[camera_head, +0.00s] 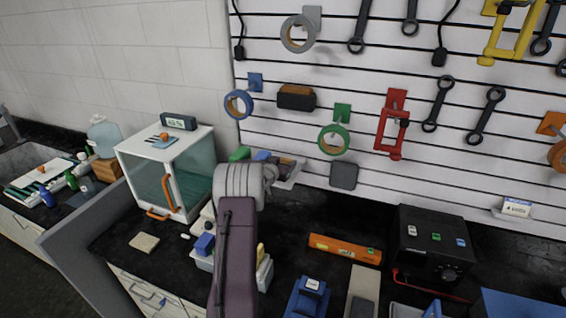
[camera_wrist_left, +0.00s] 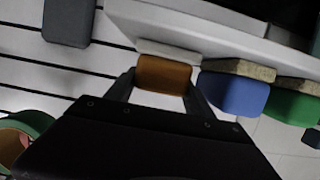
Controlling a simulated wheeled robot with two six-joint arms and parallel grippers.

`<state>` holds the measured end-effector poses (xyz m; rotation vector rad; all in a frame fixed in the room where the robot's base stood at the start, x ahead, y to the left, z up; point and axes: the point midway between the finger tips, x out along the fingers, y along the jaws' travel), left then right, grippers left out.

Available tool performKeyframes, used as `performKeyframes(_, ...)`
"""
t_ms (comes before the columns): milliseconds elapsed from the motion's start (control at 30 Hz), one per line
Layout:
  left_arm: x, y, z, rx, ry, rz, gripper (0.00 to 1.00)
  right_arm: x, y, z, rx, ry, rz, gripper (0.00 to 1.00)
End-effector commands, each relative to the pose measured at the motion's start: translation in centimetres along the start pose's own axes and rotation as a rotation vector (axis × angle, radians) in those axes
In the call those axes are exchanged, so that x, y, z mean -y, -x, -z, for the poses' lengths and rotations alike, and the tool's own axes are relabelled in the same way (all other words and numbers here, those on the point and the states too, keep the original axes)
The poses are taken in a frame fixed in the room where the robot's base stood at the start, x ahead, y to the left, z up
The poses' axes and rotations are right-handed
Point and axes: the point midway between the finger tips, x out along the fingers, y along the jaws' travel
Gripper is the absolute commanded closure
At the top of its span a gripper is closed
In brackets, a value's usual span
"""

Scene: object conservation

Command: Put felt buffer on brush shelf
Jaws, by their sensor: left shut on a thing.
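The felt buffer (camera_wrist_left: 164,74), an orange-brown block with a pale pad, is held between the fingers of my left gripper (camera_wrist_left: 162,88) in the left wrist view. Its pad side is right by the white brush shelf (camera_wrist_left: 190,32); I cannot tell whether they touch. A blue brush (camera_wrist_left: 235,94) and a green brush (camera_wrist_left: 292,106), both with tan bristles, sit in a row beside it. In the head view my left wrist is in front of the shelf (camera_head: 290,183) on the slatted wall and hides much of it. My right gripper is not in view.
A grey square (camera_head: 343,175) hangs on the wall right of the shelf. Green tape (camera_head: 333,139) and a brown-topped dark block (camera_head: 296,97) hang above. A glass-sided cabinet (camera_head: 168,170) stands left. An orange level (camera_head: 345,249) and a black box (camera_head: 432,243) are on the counter.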

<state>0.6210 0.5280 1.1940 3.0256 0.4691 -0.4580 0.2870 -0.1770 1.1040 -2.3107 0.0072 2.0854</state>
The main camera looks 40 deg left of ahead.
Motion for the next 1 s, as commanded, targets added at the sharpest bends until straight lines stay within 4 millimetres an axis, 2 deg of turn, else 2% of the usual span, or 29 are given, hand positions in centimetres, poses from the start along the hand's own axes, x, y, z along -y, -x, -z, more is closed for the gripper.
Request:
performKeyframes(300, 0.0, -0.1, -0.4, -0.001, 0.000, 0.000, 0.83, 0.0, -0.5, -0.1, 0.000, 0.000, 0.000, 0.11)
performKeyframes(333, 0.0, -0.1, -0.4, -0.001, 0.000, 0.000, 0.33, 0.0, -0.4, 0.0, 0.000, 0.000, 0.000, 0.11)
performKeyframes(400, 0.0, -0.1, -0.3, -0.001, 0.000, 0.000, 0.17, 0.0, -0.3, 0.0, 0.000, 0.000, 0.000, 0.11)
performKeyframes(800, 0.0, 0.2, 0.2, -0.001, 0.001, 0.000, 0.17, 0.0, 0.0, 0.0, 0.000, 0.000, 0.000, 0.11)
performKeyframes(1000, 0.0, 3.4, -0.1, -0.002, 0.002, 0.002, 0.17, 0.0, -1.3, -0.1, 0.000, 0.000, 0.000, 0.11)
